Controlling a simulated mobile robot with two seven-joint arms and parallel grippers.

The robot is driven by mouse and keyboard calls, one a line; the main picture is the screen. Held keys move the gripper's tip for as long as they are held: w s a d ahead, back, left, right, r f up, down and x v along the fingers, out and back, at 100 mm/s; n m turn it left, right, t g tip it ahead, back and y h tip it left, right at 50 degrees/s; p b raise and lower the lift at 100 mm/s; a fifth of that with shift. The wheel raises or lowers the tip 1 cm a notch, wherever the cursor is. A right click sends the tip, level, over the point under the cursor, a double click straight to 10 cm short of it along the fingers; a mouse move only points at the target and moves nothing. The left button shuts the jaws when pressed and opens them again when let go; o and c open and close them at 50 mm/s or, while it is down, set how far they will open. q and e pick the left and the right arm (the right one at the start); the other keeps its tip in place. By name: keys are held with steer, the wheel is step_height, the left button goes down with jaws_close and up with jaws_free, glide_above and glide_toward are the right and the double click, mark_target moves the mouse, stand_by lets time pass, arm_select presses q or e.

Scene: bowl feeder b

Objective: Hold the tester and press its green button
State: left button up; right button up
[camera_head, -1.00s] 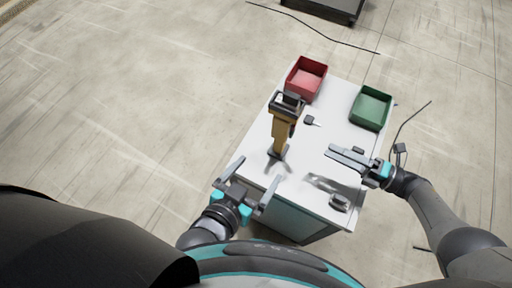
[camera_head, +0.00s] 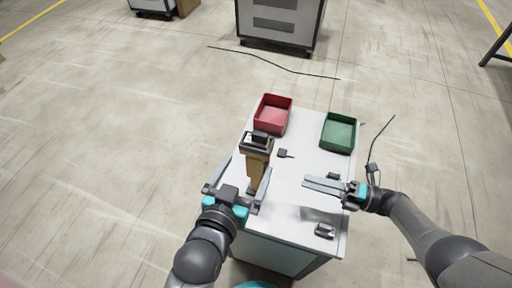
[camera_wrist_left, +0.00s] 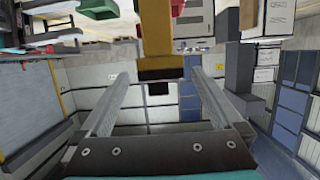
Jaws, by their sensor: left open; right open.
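The tester (camera_head: 257,170) stands upright at the left side of the white table. It has a tan body and a dark, boxy top (camera_head: 256,143). Its green button cannot be made out. My left gripper (camera_head: 238,184) is open and empty, close to the tester on its near left side. In the left wrist view, the tan body (camera_wrist_left: 165,30) shows ahead of the spread fingers, around the level of their tips. I cannot tell whether they touch it. My right gripper (camera_head: 312,186) is open and empty over the right part of the table, its fingers pointing left, apart from the tester.
The white table (camera_head: 290,185) carries a red bin (camera_head: 272,115) at the back left and a green bin (camera_head: 338,132) at the back right. Small dark items (camera_head: 284,153) (camera_head: 324,230) lie on it. A grey cabinet (camera_head: 280,22) stands beyond on open floor.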

mark_target(254, 155)
arm_select(q)
steer(key=x, duration=0.8)
steer(key=shift+w, duration=0.1)
jaws_close()
arm_select(e)
jaws_close()
stand_by(1.5)
stand_by(0.9)
steer(key=shift+a, duration=0.1)
stand_by(0.5)
